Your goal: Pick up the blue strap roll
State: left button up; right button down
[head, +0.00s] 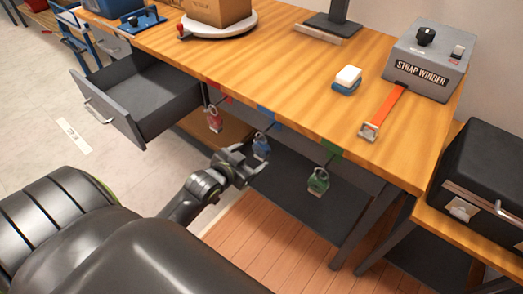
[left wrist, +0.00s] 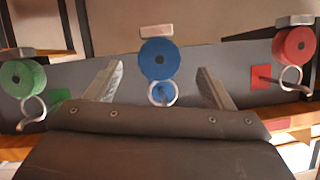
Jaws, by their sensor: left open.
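The blue strap roll (head: 261,147) hangs with a metal ring below the front edge of the workbench, under a blue label. In the left wrist view the blue roll (left wrist: 160,60) shows between the two finger tips, with its silver ring over a blue patch. My left gripper (head: 245,160) is open and close to the blue roll. Its fingers (left wrist: 160,68) appear apart on either side of the roll; whether they touch it I cannot tell. My right gripper is not in view.
A red roll (head: 214,119) and a green roll (head: 318,181) hang to either side. An open grey drawer (head: 112,118) juts out at left. The wooden workbench (head: 290,65) holds a strap winder (head: 429,62) with an orange strap. A black case (head: 490,175) stands at right.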

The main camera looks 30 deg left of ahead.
aim_at(259, 150)
pick_arm(q)
jog(key=shift+x, duration=3)
jog(key=shift+d+r, duration=0.1)
jog(key=shift+r, duration=0.05)
jog(key=c, duration=1.1)
jog(key=shift+r, duration=0.1)
